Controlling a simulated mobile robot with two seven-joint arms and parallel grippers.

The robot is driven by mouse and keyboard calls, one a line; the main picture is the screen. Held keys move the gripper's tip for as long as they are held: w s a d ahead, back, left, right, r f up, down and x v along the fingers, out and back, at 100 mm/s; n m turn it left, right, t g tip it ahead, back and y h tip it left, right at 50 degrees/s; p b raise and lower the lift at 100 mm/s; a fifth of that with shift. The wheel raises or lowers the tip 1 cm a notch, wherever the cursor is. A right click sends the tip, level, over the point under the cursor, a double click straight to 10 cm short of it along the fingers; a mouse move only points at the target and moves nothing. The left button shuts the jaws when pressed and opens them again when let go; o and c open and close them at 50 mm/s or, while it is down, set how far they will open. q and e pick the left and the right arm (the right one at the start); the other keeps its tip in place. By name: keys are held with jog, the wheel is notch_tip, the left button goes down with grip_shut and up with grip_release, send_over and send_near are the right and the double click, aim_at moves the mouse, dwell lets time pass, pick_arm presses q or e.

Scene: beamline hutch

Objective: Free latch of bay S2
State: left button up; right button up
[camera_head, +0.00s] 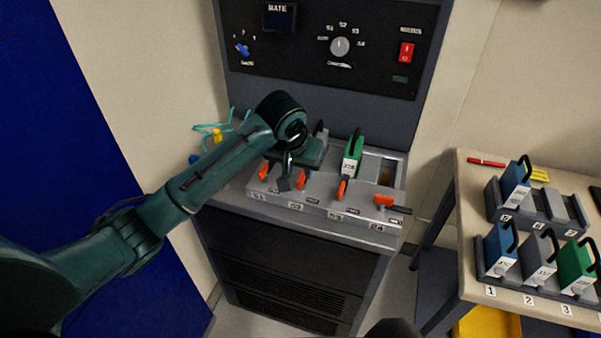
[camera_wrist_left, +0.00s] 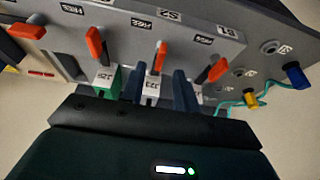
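The bay S2 latch (camera_head: 303,179) is an orange lever on the front of the grey bay block (camera_head: 330,208). It stands nearly upright, above the S2 label (camera_head: 296,206). In the left wrist view the S2 latch (camera_wrist_left: 160,57) shows between the two dark blue fingers of my left gripper (camera_wrist_left: 160,90). The fingers are apart, so the gripper is open; I cannot tell whether either touches the lever. In the head view my left gripper (camera_head: 288,181) is just left of the latch, and my wrist hides much of bays S1 and S2.
Orange latches of S1 (camera_head: 264,170) and S3 (camera_head: 342,188) stand close on either side. The S4 latch (camera_head: 383,200) lies sideways. A green module (camera_head: 352,158) sits in S3. A control panel (camera_head: 320,48) rises behind; a table (camera_head: 462,240) with modules is at right.

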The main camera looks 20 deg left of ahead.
aim_at(301, 177)
pick_arm(q)
jog(key=shift+x, duration=1.95)
jog(key=shift+c, duration=0.3)
grip_shut()
